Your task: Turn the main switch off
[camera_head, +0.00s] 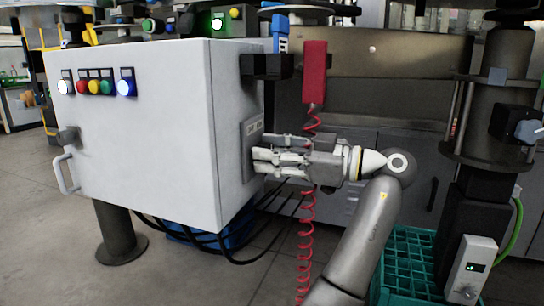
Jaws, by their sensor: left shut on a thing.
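The grey control cabinet (140,140) stands at the left. On its right side face is a grey switch plate (249,132) with small markings on its upper part. My left gripper (262,161) is level in front of this plate, its fingertips close against it. It is shut on the main switch, whose knob is mostly hidden by the fingers. The angle of the knob cannot be made out. My right gripper is not in view.
Lit buttons (126,87) sit on the cabinet front. A red box (314,72) with a coiled red cord (306,235) hangs close to my left gripper. A green crate (408,262) is at lower right, beside a dark column with a small control box (471,268).

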